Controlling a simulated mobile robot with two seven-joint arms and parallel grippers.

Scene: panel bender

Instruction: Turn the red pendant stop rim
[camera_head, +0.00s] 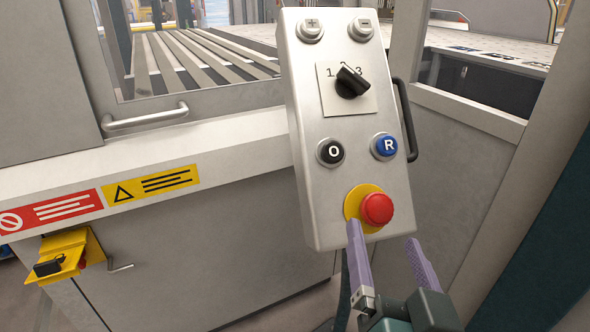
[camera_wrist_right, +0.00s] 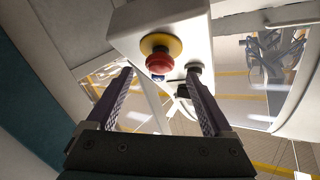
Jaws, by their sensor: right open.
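The red pendant stop button (camera_head: 377,209) sits on a yellow round base (camera_head: 353,203) at the bottom of the grey pendant box (camera_head: 318,196). My right gripper (camera_head: 384,240) is open just below it, its two purple fingers pointing up. In the head view the left finger overlaps the lower edge of the yellow base, and the other finger stands to the right. In the right wrist view, the red button (camera_wrist_right: 159,61) lies ahead between the two fingers (camera_wrist_right: 161,84), and nothing is held. Whether a finger touches the pendant cannot be told. My left gripper is not in view.
Above the stop are a black O button (camera_head: 330,152), a blue R button (camera_head: 385,146) and a selector knob (camera_head: 351,82). A black handle (camera_head: 406,120) runs along the pendant's right side. A grey machine cabinet (camera_head: 200,250) stands behind, with a yellow switch (camera_head: 66,256) at left.

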